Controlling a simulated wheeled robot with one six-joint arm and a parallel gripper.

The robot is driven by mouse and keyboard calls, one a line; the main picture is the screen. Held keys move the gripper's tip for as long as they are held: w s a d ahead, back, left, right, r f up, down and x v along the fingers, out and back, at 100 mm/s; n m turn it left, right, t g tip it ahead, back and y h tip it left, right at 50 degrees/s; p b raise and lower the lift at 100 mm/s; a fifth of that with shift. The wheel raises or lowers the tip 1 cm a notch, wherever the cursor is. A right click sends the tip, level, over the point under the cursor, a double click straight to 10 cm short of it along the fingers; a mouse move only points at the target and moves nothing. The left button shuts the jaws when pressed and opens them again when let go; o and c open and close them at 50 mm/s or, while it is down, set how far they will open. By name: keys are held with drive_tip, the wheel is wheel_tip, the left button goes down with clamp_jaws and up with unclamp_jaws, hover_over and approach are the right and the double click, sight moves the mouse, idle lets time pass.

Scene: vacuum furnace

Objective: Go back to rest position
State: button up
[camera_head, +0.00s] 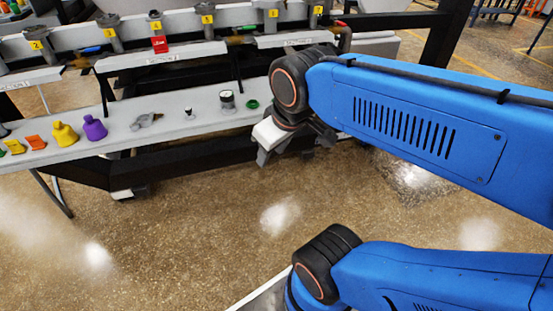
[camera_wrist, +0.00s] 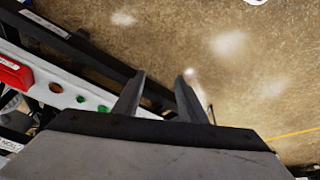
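My gripper (camera_head: 270,156) hangs at the end of my blue arm, over the floor just in front of the white bench shelf. In the wrist view its two fingers (camera_wrist: 160,92) stand apart with nothing between them, only a dark beam and floor behind. In the head view the gripper tips are small and partly hidden by the wrist.
A white shelf (camera_head: 170,128) holds purple (camera_head: 94,128) and yellow (camera_head: 64,134) pieces, a gauge (camera_head: 227,99) and a green ring (camera_head: 252,104). Above it, a rack carries numbered valves and a red block (camera_head: 159,45). The speckled floor (camera_head: 190,230) in front is clear.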

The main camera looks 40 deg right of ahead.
drive_tip(key=shift+s+a+f+m, duration=0.1)
drive_tip(key=shift+s+f+m, duration=0.2)
drive_tip(key=shift+s+m, duration=0.2)
drive_tip(key=shift+s+f+m, duration=0.25)
drive_tip(key=shift+s+m, duration=0.25)
